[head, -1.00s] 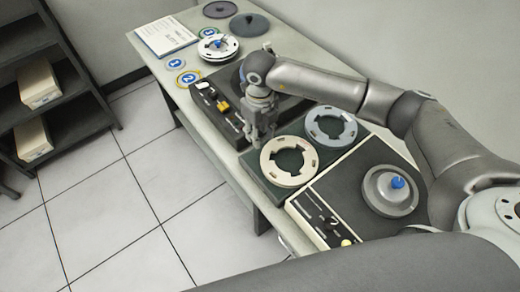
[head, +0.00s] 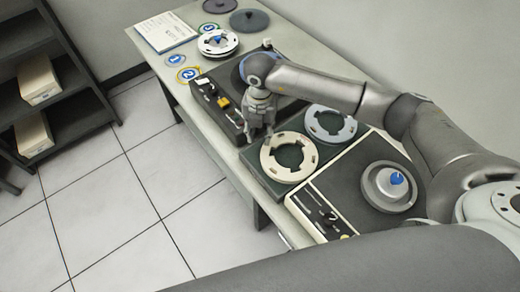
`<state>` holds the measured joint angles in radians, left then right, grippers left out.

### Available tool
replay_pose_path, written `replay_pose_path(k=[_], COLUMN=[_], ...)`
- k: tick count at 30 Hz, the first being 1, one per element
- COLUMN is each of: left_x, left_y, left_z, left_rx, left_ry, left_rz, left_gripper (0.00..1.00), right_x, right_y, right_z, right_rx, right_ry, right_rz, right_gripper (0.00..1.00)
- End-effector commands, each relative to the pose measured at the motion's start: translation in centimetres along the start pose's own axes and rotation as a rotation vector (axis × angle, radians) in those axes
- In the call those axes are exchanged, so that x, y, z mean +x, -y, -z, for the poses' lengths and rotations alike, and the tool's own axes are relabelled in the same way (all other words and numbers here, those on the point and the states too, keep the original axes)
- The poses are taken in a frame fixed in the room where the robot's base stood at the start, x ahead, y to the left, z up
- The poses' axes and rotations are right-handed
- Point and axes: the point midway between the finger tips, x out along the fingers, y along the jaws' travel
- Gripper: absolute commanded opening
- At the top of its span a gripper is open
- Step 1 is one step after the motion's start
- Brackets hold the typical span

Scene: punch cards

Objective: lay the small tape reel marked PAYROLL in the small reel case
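No PAYROLL marking is legible on any reel. A cream ring-shaped reel (head: 271,166) and a grey ring-shaped reel (head: 331,137) lie flat on a dark green board (head: 258,172). A white reel with a blue centre (head: 217,52) lies at the far end of the table. I cannot tell which object is the small reel case. My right gripper (head: 258,138) points down beside the cream reel's left edge. Its fingertips are small and dark, so whether it is open, or touches the reel, is unclear. My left gripper is not in view.
A dark console with a yellow switch (head: 224,102) lies under my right arm. A cream unit (head: 319,219) with a blue-capped grey hub (head: 386,200) is nearer. Dark discs (head: 249,20), round labels (head: 188,75) and a printed sheet (head: 165,32) lie at the far end.

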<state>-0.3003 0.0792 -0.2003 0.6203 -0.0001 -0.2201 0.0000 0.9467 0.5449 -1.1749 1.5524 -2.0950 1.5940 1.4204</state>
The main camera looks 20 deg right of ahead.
Motion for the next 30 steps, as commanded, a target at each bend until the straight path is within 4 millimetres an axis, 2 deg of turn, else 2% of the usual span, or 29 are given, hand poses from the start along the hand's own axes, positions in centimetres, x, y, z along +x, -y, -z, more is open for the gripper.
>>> replay_pose_path(k=[1, 3, 15, 27, 28, 30], left_x=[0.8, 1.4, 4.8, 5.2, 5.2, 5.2], left_y=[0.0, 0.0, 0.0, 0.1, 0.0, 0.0], left_z=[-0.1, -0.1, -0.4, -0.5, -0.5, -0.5], left_rx=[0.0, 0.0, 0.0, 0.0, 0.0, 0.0], left_ry=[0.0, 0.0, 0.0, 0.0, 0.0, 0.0], left_rz=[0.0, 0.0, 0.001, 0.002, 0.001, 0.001], left_gripper=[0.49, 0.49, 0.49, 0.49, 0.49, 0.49], right_x=[1.1, 1.9, 6.4, 7.3, 7.3, 7.4], right_y=[0.0, 0.1, 0.0, 0.2, 0.2, 0.2], right_z=[0.0, 0.0, 0.0, 0.2, 0.3, 0.3], right_rx=[0.0, 0.0, -0.002, -0.003, -0.003, -0.003], right_ry=[-0.001, -0.001, -0.001, -0.005, -0.006, -0.007], right_rz=[0.001, 0.002, 0.001, 0.006, 0.006, 0.006], right_gripper=[0.33, 0.33, 0.33, 0.33, 0.37, 0.28])
